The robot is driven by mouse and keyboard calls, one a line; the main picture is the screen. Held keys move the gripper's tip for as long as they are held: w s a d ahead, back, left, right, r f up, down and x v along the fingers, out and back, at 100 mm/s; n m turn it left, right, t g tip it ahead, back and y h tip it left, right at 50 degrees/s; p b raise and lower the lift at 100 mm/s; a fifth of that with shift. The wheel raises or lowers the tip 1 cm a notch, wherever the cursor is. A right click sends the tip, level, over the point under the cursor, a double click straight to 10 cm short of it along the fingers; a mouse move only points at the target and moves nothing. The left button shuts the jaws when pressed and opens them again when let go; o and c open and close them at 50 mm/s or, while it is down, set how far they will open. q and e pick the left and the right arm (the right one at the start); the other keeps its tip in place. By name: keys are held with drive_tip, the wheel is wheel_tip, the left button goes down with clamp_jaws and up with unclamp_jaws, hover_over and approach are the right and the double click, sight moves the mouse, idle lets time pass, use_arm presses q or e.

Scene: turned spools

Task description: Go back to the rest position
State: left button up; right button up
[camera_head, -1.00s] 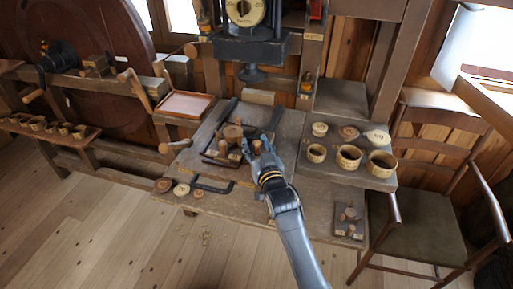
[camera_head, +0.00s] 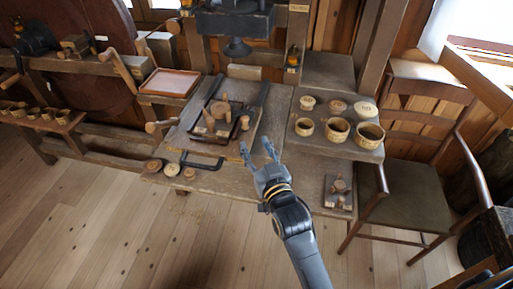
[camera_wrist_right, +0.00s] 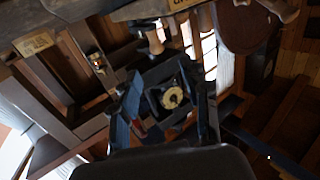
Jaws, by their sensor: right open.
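My right gripper (camera_head: 257,152) is open and empty in the head view. My left gripper is not in view.
Several wooden cups (camera_head: 337,130) and lids stand on the bench's right side. A small dark block with a peg (camera_head: 338,192) lies at the front right. A reddish tray (camera_head: 170,83) is at the left. A chair (camera_head: 418,155) stands right. The floor in front is clear.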

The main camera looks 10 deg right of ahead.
idle(0.3)
drive_tip(key=s+d+f+g, duration=0.5)
drive_tip(key=s+f+g, duration=0.2)
drive_tip(key=s+f, duration=0.45)
drive_tip(key=s+d+f+n+g+h, duration=0.1)
drive_tip(key=s+d+f+g+h, duration=0.15)
drive_tip(key=s+g, duration=1.05)
drive_tip(key=s+f+t, duration=0.2)
drive_tip(key=s+f, duration=0.1)
drive_tip(key=f, duration=1)
drive_tip(key=s+f+t, duration=0.2)
drive_tip(key=s+f, duration=0.1)
drive_tip(key=f, duration=1)
drive_tip(key=s+d+f+g, duration=0.1)
drive_tip(key=s+d+f, duration=0.2)
drive_tip(key=s+f, duration=1.3)
drive_tip(key=shift+s+d+f+y, duration=0.2)
drive_tip(key=shift+s+f+y, duration=0.15)
drive_tip(key=shift+s, duration=0.15)
